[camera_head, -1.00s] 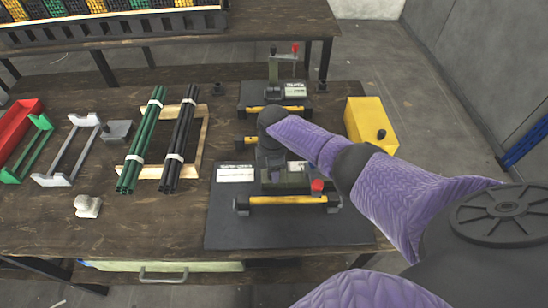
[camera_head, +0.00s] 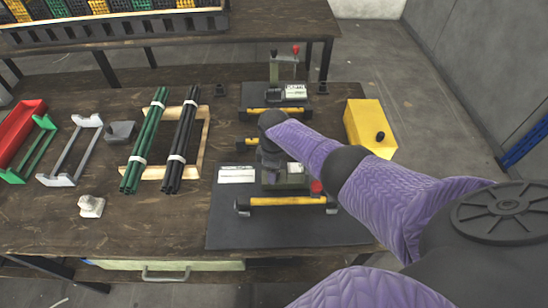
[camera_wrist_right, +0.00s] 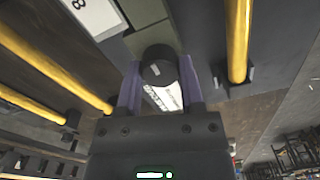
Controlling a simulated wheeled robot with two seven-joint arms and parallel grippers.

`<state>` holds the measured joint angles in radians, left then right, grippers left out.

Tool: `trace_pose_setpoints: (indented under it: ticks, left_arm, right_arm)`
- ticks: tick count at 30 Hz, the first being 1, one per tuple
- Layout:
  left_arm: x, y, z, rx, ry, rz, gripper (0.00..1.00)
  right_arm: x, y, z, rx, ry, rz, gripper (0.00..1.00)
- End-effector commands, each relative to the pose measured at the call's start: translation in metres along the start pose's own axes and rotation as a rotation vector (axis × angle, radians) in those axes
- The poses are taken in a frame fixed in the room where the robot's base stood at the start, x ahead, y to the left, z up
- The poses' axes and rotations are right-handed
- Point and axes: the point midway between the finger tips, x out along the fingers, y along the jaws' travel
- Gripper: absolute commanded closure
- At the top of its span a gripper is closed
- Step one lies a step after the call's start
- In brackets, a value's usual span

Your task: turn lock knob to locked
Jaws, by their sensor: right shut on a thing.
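The nearest rivet press (camera_head: 290,201) stands on a dark mat, with yellow bars, a white label plate and a red knob (camera_head: 316,187). My right gripper (camera_head: 270,176) points down at this press, and my own wrist hides most of its fingers in the head view. In the right wrist view, the fingers (camera_wrist_right: 159,66) are shut on a dark round lock knob (camera_wrist_right: 157,54), one on each side. The knob has a small light mark on its face. I cannot tell for sure which setting it points to. My left gripper is not in view.
A second press (camera_head: 275,94) stands behind, and a yellow box (camera_head: 369,127) is at the right. Green rods (camera_head: 143,145) and black rods (camera_head: 180,145) lie on a wooden frame to the left. The table's front left is mostly clear.

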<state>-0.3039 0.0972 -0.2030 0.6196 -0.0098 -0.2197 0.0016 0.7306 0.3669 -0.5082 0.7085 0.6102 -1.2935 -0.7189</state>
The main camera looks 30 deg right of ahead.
Motion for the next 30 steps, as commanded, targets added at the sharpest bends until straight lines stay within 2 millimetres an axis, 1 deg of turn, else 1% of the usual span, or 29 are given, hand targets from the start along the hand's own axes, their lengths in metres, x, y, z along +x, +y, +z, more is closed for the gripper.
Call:
trace_pose_setpoints:
  ticks: [7,8,9,11,12,13,20,22,23,27,30]
  left_arm:
    - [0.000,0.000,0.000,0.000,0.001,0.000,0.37]
    - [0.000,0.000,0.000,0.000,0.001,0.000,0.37]
    - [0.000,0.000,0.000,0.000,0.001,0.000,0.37]
    - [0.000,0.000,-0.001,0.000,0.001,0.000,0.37]
    - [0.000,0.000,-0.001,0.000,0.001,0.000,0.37]
    - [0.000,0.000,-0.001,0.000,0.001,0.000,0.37]
    - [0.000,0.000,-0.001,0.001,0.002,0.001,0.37]
    - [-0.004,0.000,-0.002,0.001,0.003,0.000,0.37]
    - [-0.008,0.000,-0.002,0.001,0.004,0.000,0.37]
    - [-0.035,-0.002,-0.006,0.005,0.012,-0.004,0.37]
    - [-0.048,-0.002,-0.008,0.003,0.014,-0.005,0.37]
  right_arm:
    - [-0.001,0.001,0.000,0.002,0.002,0.002,1.00]
    - [-0.001,0.001,0.000,0.002,0.002,0.002,0.50]
    - [-0.001,0.001,0.000,0.002,0.002,0.002,0.41]
    - [-0.001,0.001,0.000,0.001,0.002,0.002,0.29]
    - [-0.001,0.001,0.000,0.001,0.002,0.002,0.20]
    - [-0.001,0.001,0.000,0.001,0.002,0.002,0.16]
    - [-0.001,0.000,0.000,0.000,0.001,0.001,0.16]
    - [-0.006,0.001,0.000,0.000,0.002,0.002,0.16]
    - [-0.011,0.001,0.000,0.000,0.002,0.002,0.16]
    - [-0.051,0.001,0.000,-0.002,0.003,0.004,0.16]
    - [-0.075,0.001,0.000,-0.001,0.004,0.005,0.16]
